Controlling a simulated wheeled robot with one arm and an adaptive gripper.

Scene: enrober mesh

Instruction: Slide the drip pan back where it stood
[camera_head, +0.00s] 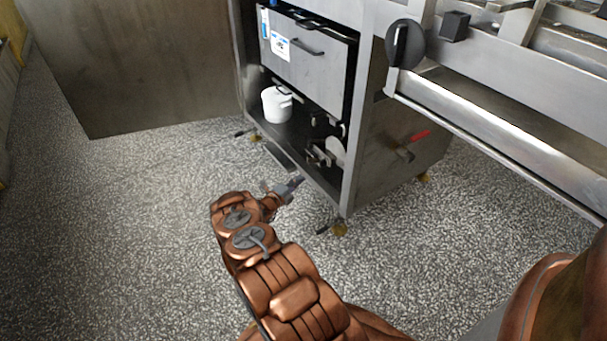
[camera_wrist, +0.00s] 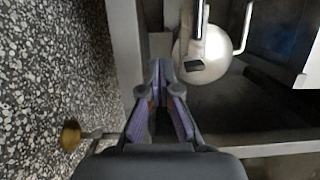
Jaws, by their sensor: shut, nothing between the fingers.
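My gripper (camera_head: 297,182) is low over the floor, at the open front of the steel cabinet under the machine. In the wrist view its fingertips (camera_wrist: 158,76) are together with nothing between them. A thin grey strip (camera_head: 281,156) lies along the cabinet's lower front edge, left of the gripper. I cannot tell whether it is the drip pan's lip or part of the frame. No drip pan can be made out clearly. The gripper appears apart from the strip. The cabinet's inner floor is dark and partly hidden.
The cabinet holds a white pot (camera_head: 275,104) and metal fittings (camera_head: 327,153) on its lower level. A steel front with a handle (camera_head: 305,48) is above. The speckled floor (camera_head: 130,220) is clear at left.

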